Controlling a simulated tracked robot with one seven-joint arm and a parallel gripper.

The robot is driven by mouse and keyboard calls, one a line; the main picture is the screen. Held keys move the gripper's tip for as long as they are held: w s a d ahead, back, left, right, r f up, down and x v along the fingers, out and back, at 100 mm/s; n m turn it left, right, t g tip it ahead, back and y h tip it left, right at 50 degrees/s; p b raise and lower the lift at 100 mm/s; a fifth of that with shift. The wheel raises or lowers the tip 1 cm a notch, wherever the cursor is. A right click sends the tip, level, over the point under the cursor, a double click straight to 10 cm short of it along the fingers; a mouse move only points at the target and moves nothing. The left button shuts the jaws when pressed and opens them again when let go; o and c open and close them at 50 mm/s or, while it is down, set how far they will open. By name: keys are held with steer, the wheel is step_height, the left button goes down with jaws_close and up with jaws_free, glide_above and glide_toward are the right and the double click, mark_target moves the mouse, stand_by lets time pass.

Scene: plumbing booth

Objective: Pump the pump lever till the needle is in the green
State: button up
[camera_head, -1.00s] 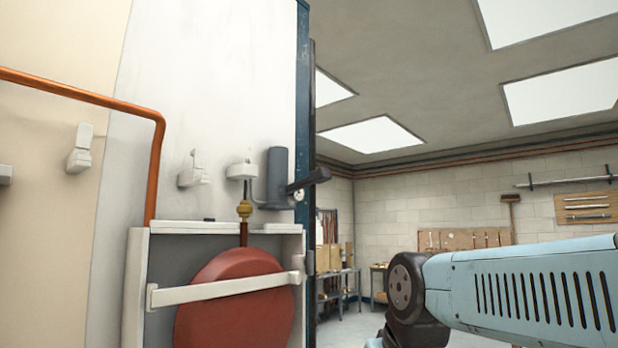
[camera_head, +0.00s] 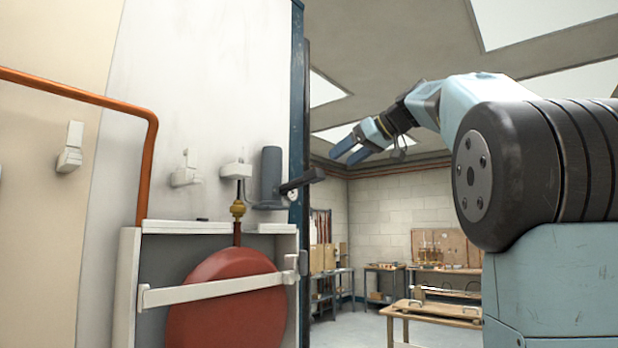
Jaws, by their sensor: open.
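The pump is a dark grey cylinder (camera_head: 271,174) mounted on the white wall panel near its right edge. Its dark pump lever (camera_head: 303,180) sticks out to the right and slightly up. A small round gauge (camera_head: 293,195) sits below the lever; its face is too small for me to read the needle or any green zone. My gripper (camera_head: 344,152) is in the air to the right of the lever and above it, with its blue fingers apart and pointing left and down. It is empty and apart from the lever.
A red round vessel (camera_head: 225,300) sits in a white frame behind a white strap (camera_head: 205,291), below the pump. A copper pipe (camera_head: 148,165) bends down the panel at left. A blue post (camera_head: 298,100) edges the panel. A wooden bench (camera_head: 435,311) stands behind at right.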

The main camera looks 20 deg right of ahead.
mark_target(310, 175)
steer(key=shift+n, duration=0.3)
steer(key=x, duration=0.4)
steer(key=r+x, duration=0.1)
steer(key=x, duration=0.4)
steer(key=w+x, duration=0.1)
steer(key=x, duration=0.3)
steer(key=shift+w+a+r, duration=0.1)
steer(key=shift+a+r, duration=0.05)
steer(key=shift+r, duration=0.05)
jaws_close()
